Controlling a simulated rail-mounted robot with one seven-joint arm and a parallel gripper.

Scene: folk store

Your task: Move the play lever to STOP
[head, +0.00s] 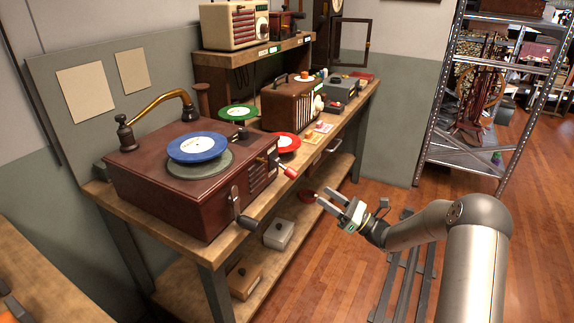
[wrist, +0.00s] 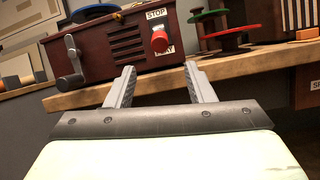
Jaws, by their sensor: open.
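The brown record player box (head: 180,190) stands on the wooden bench with a blue record (head: 198,147) on its platter. Its play lever has a red knob (head: 290,172) on the front face. In the wrist view the red knob (wrist: 160,42) hangs below the STOP label (wrist: 156,14) and partly covers the lower label, whose visible end reads "AY". My gripper (head: 338,203) is open and empty, in front of the bench and apart from the lever. In the wrist view the gap between my fingertips (wrist: 159,70) is roughly below the knob.
A crank handle (head: 240,210) sticks out of the player's front, left of the lever; it also shows in the wrist view (wrist: 72,58). The bench edge (wrist: 240,70) runs close beyond my fingers.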

